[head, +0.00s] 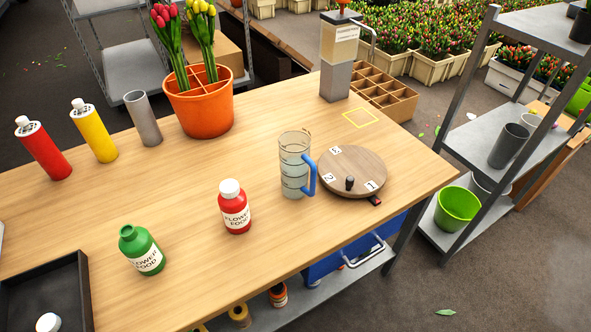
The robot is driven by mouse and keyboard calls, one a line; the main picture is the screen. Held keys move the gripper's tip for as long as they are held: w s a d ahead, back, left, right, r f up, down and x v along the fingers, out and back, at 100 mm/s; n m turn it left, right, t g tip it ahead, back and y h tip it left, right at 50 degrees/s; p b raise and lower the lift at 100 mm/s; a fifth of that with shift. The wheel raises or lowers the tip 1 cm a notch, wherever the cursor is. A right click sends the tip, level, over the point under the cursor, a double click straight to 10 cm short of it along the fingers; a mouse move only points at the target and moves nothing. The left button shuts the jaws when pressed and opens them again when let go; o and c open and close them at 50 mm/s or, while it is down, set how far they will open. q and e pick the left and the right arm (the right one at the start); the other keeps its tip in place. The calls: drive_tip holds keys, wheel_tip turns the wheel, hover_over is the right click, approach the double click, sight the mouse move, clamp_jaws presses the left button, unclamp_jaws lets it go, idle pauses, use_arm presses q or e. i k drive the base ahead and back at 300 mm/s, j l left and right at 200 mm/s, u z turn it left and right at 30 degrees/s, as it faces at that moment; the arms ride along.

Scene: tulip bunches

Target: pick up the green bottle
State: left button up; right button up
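The green bottle (141,250) stands upright on the wooden table (190,285), near the front left. It has a white "flower food" label and its neck looks uncapped. A red bottle (235,207) with a white cap and a similar label stands to its right. Neither of my grippers is in the head view.
A dark tray (85,290) lies left of the green bottle, with a white cap (48,322) in it. A clear jug (295,165) and a round wooden board (350,165) stand right. Spray cans, a grey cylinder (142,118) and an orange pot (200,105) stand behind.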

sight(138, 245)
drive_tip(key=u, duration=1.3)
drive_tip(key=z, duration=1.3)
drive_tip(key=u, duration=1.3)
drive_tip(key=k+l+u, duration=0.25)
drive_tip(key=u, duration=0.2)
drive_tip(key=k+l+u, duration=0.1)
drive_tip(key=k+u, duration=0.3)
